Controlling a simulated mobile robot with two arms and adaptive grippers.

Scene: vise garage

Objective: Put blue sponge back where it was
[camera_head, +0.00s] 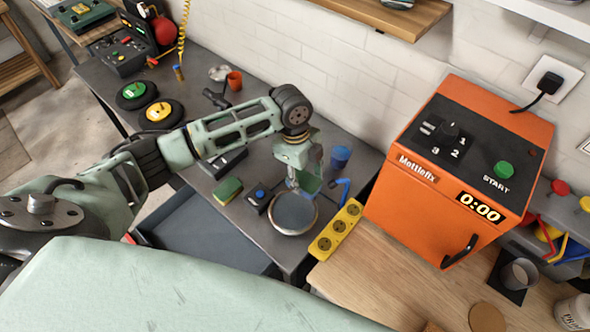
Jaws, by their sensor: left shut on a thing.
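My left gripper (296,182) reaches down over a round metal dish (295,213) with a grey-blue inside. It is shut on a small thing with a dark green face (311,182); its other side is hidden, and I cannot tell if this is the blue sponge. No clearly blue sponge shows. A sponge with a green top and yellowish side (228,190) lies on the grey workbench (262,168), left of the dish. My right gripper is not in view.
A black box with a blue button (259,196) stands left of the dish. A blue cup (340,157) stands behind it. A yellow socket strip (335,230) lies to its right. The orange Mottlefix machine (400,211) blocks the right. An open grey drawer (195,237) is below the bench.

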